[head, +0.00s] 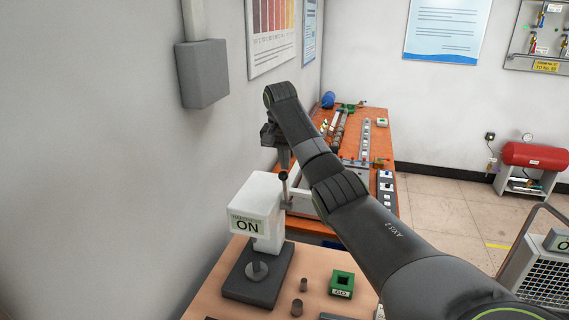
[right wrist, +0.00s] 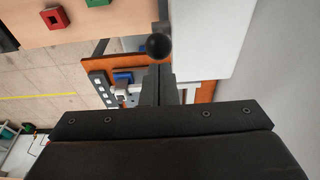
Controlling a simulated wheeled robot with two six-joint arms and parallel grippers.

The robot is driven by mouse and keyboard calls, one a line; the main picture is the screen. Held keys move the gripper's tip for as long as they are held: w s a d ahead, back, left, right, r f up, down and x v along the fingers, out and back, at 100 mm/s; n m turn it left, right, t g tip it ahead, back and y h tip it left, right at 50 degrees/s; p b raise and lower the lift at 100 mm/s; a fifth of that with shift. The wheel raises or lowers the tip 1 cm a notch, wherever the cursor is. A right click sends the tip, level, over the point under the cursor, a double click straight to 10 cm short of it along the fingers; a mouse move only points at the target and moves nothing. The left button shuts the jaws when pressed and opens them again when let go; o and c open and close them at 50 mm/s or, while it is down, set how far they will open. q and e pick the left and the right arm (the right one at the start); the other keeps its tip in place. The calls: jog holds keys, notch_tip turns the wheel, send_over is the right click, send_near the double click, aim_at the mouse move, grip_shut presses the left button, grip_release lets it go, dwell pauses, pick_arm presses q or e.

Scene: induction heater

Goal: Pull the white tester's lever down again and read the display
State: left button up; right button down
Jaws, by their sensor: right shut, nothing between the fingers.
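The white tester (head: 258,207) stands on a dark base at the near end of the bench. Its display (head: 247,226) reads "ON", with smaller, unclear text above. The tester's lever ends in a dark ball knob (head: 283,175) at its upper right. The knob also shows in the right wrist view (right wrist: 158,46), beside the tester's white housing (right wrist: 207,38). My right gripper (head: 284,160) points down just above the knob, shut and empty. In the right wrist view its fingers (right wrist: 161,70) end at the knob; I cannot tell whether they touch it. My left gripper is out of view.
A green block (head: 342,283) and small dark cylinders (head: 297,307) stand on the tan bench right of the tester. A red block (right wrist: 54,18) shows in the right wrist view. Behind is an orange workbench (head: 382,148) with equipment. A grey wall box (head: 202,73) hangs at left.

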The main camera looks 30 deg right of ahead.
notch_tip(320, 180, up, 7)
jog(key=shift+r, duration=0.2)
dwell(0.6)
